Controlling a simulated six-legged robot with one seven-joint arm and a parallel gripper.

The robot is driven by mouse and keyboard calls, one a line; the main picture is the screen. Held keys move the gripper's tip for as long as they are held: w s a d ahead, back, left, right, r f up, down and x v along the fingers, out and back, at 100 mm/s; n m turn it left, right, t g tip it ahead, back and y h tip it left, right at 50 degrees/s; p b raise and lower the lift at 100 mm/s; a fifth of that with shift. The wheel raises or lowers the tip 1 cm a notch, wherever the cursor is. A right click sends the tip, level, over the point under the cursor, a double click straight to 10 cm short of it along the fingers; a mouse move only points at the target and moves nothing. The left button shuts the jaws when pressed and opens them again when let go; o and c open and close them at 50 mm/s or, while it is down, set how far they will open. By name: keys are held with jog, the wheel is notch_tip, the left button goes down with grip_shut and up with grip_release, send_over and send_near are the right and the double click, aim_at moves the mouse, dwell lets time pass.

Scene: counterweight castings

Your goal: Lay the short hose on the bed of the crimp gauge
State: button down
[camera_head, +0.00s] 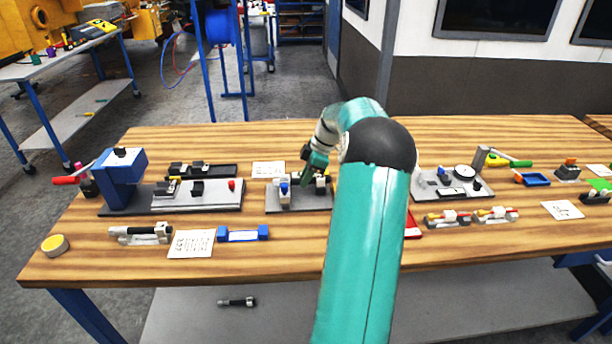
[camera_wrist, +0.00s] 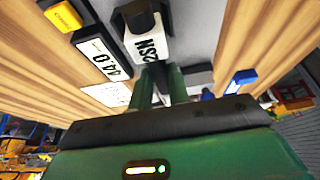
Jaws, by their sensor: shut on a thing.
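My gripper (camera_head: 308,177) is low over a grey-bedded fixture (camera_head: 288,207) in the middle of the bench, which looks like the crimp gauge. Part of the fixture is hidden behind my arm. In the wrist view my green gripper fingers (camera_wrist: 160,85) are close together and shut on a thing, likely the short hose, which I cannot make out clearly. Just beyond the fingertips is a white block marked 2SN (camera_wrist: 152,45) with a black top. A white 44.0 plate (camera_wrist: 103,58) lies beside it. Whether the held thing touches the bed cannot be told.
A blue press (camera_head: 122,178) stands left, a dial fixture (camera_head: 455,188) right. A dark hose lies on a white cradle (camera_head: 150,238) at front left, near a white card (camera_head: 191,244) and blue holder (camera_head: 236,234). Hoses with coloured ends (camera_head: 447,218) lie front right.

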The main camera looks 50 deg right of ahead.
jog(key=shift+f, duration=0.45)
jog(key=c, duration=1.3)
grip_release()
jog(key=shift+o, duration=0.2)
jog(key=shift+r, duration=0.1)
jog(key=shift+r, duration=3.4)
